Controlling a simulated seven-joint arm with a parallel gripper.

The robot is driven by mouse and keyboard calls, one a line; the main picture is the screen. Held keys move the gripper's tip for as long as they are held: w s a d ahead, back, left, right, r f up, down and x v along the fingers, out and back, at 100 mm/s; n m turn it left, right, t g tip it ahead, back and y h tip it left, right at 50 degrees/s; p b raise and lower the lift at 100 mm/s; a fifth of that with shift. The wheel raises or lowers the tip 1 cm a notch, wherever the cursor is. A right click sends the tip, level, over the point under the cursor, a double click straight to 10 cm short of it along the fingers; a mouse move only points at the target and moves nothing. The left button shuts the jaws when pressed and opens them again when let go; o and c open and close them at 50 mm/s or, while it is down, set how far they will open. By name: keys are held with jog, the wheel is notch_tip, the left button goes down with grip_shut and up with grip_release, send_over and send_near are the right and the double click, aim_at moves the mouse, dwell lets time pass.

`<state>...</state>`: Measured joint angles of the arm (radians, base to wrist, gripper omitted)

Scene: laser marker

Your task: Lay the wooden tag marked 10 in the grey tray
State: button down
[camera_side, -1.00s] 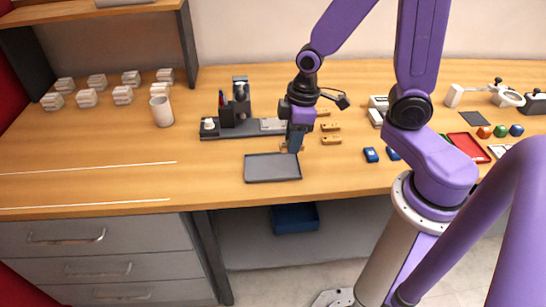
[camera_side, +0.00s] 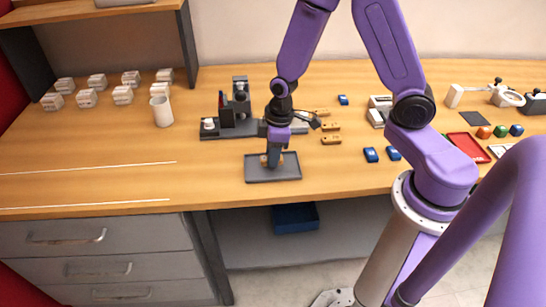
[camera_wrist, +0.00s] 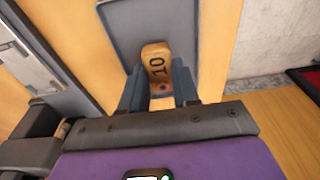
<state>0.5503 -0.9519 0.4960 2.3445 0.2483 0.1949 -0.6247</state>
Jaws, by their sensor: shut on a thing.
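The wooden tag marked 10 (camera_wrist: 156,62) is between the two fingers of my gripper (camera_wrist: 158,92) in the wrist view, its number facing the camera. My gripper (camera_side: 273,164) is shut on it and points down over the grey tray (camera_side: 259,176) in the side view. The grey tray (camera_wrist: 120,14) also shows behind the tag in the wrist view. The fingers hide most of the tag in the side view. I cannot tell whether the tag touches the tray floor.
The marker machine (camera_side: 240,112) stands just behind the tray. Several other wooden tags (camera_side: 331,140) lie to the right of it. Blue blocks (camera_side: 371,155) lie farther right. A white cup (camera_side: 161,110) stands at the left. The table's front edge is close to the tray.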

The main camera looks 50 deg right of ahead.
jog(key=shift+f, duration=0.9)
jog(key=c, duration=0.8)
grip_release()
jog(key=shift+f, duration=0.1)
notch_tip(320, 180, up, 11)
jog(key=d, duration=0.1)
jog(key=s+r+n, duration=0.1)
jog(key=s+r, duration=0.1)
jog(key=s, duration=0.5)
jog(key=s+r+n, duration=0.1)
jog(key=s+r, duration=0.1)
jog(key=s, duration=0.5)
jog(key=s+a+r+n, duration=0.1)
jog(key=s+r, duration=0.1)
jog(key=s, duration=0.5)
jog(key=shift+s+r+n+g+h, duration=0.2)
jog(key=shift+n+g+h, duration=0.1)
jog(key=shift+g, duration=0.1)
